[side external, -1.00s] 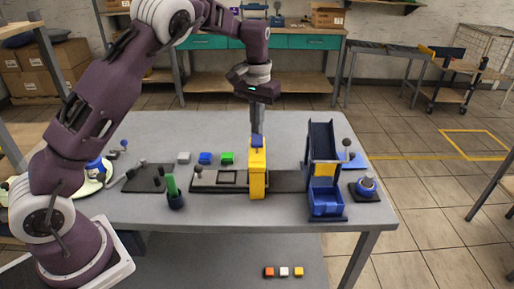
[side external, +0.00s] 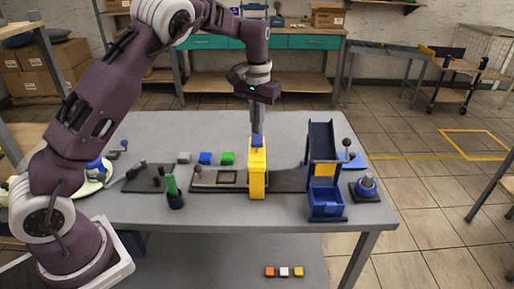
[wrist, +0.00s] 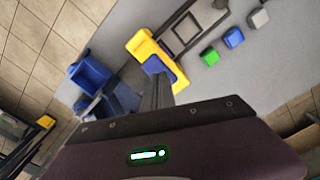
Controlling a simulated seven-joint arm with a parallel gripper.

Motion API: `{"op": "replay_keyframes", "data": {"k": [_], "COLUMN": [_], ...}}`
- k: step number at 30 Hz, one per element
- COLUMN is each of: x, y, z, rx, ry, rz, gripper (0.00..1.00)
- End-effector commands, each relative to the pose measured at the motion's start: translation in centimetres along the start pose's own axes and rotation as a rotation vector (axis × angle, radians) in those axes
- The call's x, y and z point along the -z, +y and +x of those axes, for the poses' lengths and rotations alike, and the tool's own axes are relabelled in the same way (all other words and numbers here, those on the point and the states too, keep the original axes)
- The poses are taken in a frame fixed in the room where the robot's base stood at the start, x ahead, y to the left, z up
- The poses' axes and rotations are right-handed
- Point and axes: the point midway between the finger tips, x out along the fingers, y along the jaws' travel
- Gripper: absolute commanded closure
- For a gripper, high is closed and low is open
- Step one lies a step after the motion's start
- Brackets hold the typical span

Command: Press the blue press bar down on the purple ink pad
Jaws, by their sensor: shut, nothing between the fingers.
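The blue press bar (side external: 257,142) sits at the top of the yellow press stand (side external: 257,175), near the middle of the table. In the wrist view the blue bar (wrist: 156,65) shows just beyond my fingers, across the yellow stand (wrist: 143,46). My gripper (side external: 257,131) points straight down over the bar, fingers shut and empty. Its fingertips (wrist: 158,78) are at or just above the bar; I cannot tell whether they touch.
A grey plate with a dark square frame (side external: 228,177) lies left of the stand. Grey (side external: 184,157), blue (side external: 205,158) and green (side external: 227,158) blocks sit behind it. A blue chute with a bin (side external: 326,203) stands right. A green-topped holder (side external: 175,198) is at the front left.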

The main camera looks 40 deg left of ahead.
Motion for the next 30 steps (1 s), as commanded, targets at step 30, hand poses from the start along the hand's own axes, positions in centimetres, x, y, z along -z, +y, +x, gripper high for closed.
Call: {"op": "replay_keyframes", "data": {"k": [30], "x": [0.0], "y": [0.0], "z": [2.1], "rx": [0.000], "ry": [-0.001], "rz": [0.000], "gripper": [1.00]}}
